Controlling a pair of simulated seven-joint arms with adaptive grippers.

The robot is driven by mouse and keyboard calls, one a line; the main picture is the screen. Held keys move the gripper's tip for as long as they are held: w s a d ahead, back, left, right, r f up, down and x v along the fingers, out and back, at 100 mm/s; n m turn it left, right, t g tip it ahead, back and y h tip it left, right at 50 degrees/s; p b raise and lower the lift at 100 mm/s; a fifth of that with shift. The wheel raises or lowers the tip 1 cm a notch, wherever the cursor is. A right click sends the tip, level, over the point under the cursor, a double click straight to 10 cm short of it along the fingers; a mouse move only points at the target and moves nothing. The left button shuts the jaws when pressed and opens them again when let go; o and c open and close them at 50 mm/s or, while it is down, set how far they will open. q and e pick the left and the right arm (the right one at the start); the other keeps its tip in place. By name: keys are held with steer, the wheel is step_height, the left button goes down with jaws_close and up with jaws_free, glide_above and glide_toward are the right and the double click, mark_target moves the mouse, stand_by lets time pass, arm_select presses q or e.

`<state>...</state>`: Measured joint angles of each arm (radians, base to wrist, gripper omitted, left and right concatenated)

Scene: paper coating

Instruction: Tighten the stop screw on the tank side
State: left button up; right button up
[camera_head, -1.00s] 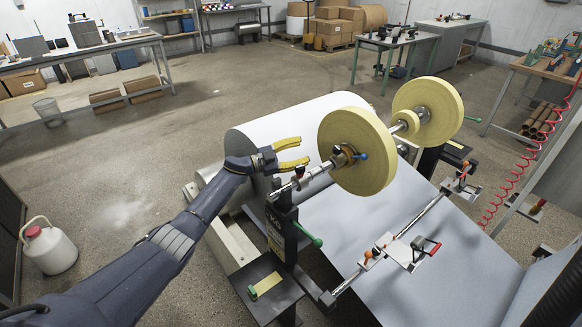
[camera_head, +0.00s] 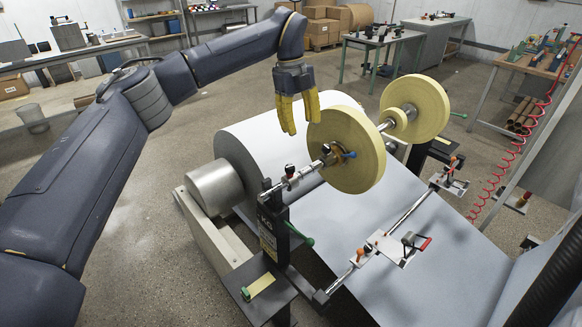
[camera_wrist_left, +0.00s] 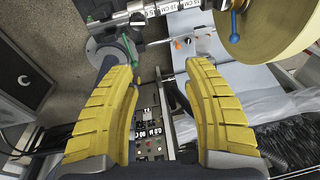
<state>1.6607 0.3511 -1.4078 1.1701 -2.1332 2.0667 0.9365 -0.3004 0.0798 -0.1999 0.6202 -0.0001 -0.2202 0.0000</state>
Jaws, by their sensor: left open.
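My left gripper (camera_head: 302,126) is open and empty. Its yellow fingers point down above the big white roll, left of and behind the near yellow disc (camera_head: 345,150). A metal shaft (camera_head: 305,173) runs through the disc. I cannot tell which is the tank-side stop screw. In the left wrist view the open fingers (camera_wrist_left: 160,68) frame the machine; the shaft (camera_wrist_left: 150,14) and the blue handle (camera_wrist_left: 235,20) lie beyond them.
A black post with a green handle (camera_head: 300,234) holds the shaft's near end. A lower bar carries a clamp with a red handle (camera_head: 425,243). The white roll (camera_head: 255,140) and grey metal cylinder (camera_head: 213,187) stand left. A second yellow disc (camera_head: 417,107) stands farther right.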

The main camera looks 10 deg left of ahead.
mark_target(290, 166)
arm_select(q)
steer(key=a+f, duration=0.1)
steer(key=f, duration=0.4)
steer(key=a+f+y, duration=0.1)
steer(key=f, duration=0.4)
steer(key=a+f+n+y, duration=0.1)
steer(key=f, duration=0.4)
steer(key=shift+s+f, duration=0.15)
steer(key=shift+s, duration=0.05)
steer(key=shift+c, duration=0.3)
jaws_close()
